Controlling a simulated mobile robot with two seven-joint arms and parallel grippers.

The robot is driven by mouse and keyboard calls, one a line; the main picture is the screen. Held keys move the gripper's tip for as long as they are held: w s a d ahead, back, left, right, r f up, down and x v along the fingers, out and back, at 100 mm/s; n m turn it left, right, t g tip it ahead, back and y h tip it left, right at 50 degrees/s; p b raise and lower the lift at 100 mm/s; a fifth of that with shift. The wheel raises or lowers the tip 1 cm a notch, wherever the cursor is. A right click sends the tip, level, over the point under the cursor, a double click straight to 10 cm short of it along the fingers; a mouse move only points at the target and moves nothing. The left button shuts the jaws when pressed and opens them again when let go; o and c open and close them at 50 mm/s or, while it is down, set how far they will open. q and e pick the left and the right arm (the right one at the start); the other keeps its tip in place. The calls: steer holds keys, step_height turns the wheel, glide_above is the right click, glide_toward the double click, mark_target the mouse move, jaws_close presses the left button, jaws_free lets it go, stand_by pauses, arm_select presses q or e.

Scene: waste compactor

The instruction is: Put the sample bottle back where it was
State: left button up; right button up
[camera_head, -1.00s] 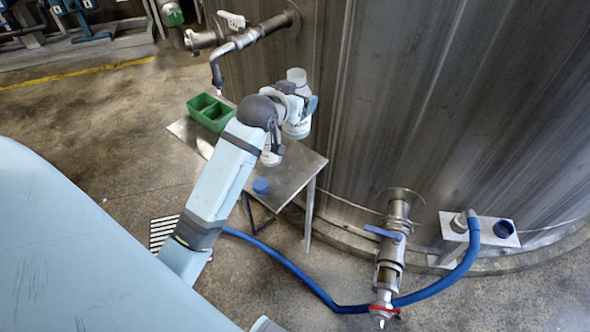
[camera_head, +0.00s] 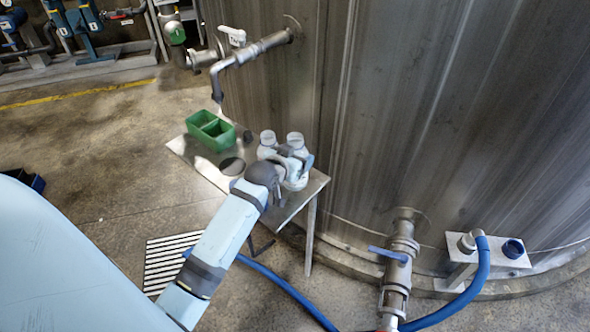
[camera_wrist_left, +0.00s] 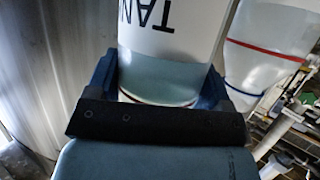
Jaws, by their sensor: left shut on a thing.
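My left gripper (camera_head: 291,166) is shut on the sample bottle (camera_head: 296,140), a white bottle at the right part of the metal side table (camera_head: 310,188). In the left wrist view the bottle (camera_wrist_left: 165,60) sits between the two blue fingers, its "TAN" lettering upside down and pale liquid inside. A second bottle (camera_head: 267,138) stands close to its left; in the left wrist view this bottle (camera_wrist_left: 262,50) shows red and blue bands. Whether the held bottle's base touches the table is hidden by my gripper. My right gripper is out of view.
A green two-part tray (camera_head: 211,131) and a dark round spot (camera_head: 232,166) are on the table's left part. A sampling tap (camera_head: 217,85) hangs above. The big steel tank (camera_head: 440,120) stands close behind. A blue hose (camera_head: 478,275) runs along the floor.

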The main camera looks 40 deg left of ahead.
arm_select(q)
steer(key=shift+f+b, duration=0.35)
steer(key=shift+f, duration=1.75)
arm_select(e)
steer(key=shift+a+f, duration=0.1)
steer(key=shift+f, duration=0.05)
arm_select(q)
steer(key=o, duration=1.3)
steer(key=shift+f, duration=0.15)
steer(key=shift+o, duration=0.2)
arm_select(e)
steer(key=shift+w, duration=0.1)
